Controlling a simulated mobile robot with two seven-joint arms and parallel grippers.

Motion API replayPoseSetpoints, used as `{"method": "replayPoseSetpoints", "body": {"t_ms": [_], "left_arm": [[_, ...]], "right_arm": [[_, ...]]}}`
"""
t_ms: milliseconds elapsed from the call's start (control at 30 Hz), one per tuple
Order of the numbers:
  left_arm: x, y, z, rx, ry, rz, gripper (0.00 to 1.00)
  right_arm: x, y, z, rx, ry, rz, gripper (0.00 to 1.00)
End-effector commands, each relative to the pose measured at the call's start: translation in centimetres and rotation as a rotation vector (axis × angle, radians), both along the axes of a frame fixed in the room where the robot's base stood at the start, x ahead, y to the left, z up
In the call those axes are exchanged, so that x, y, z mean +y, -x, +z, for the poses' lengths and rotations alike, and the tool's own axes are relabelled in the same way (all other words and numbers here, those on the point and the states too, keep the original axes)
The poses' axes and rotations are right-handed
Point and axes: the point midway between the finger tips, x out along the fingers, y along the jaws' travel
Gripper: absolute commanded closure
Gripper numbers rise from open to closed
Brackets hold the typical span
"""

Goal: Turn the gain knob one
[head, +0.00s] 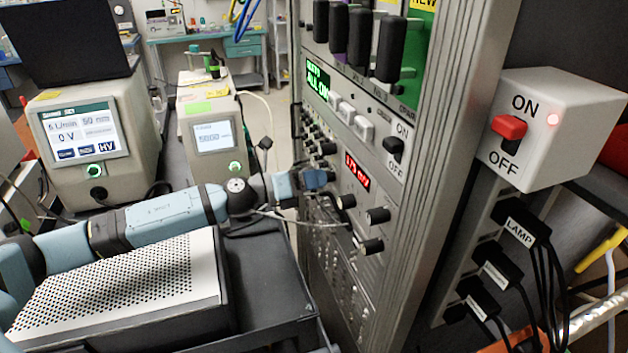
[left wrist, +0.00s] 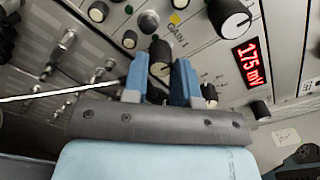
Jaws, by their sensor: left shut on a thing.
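The gain knob one (left wrist: 160,52) is a black knob beside the GAIN 1 lettering on the grey rack panel. In the left wrist view it sits between the two blue fingers of my left gripper (left wrist: 161,72), which are shut on it. In the head view my left gripper (head: 314,180) reaches from the left to the rack front, and its fingers hide the knob there. My right gripper is in neither view.
A red mV display (head: 357,172) and other black knobs (head: 377,215) are close to the gripper. A white ON/OFF switch box (head: 551,128) is at the right. A perforated box (head: 125,280) lies under my left arm.

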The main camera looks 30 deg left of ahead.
Motion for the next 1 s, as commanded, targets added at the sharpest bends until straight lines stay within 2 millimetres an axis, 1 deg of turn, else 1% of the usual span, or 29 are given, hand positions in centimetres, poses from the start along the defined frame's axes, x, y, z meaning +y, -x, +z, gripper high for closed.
{"method": "replayPoseSetpoints", "body": {"t_ms": [233,500,867,1000], "left_arm": [[0.0,0.0,-0.2,-0.124,-0.139,0.0,0.98],[0.0,0.0,-0.2,-0.295,-0.331,-0.001,0.98],[0.0,0.0,-0.2,-0.522,-0.585,0.0,0.98],[0.1,0.0,-0.2,-0.605,-0.679,0.0,0.98]], "right_arm": [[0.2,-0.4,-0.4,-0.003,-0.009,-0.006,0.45],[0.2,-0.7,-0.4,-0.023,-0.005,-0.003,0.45],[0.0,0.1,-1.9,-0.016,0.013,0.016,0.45],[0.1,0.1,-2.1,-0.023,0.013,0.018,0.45]]}}
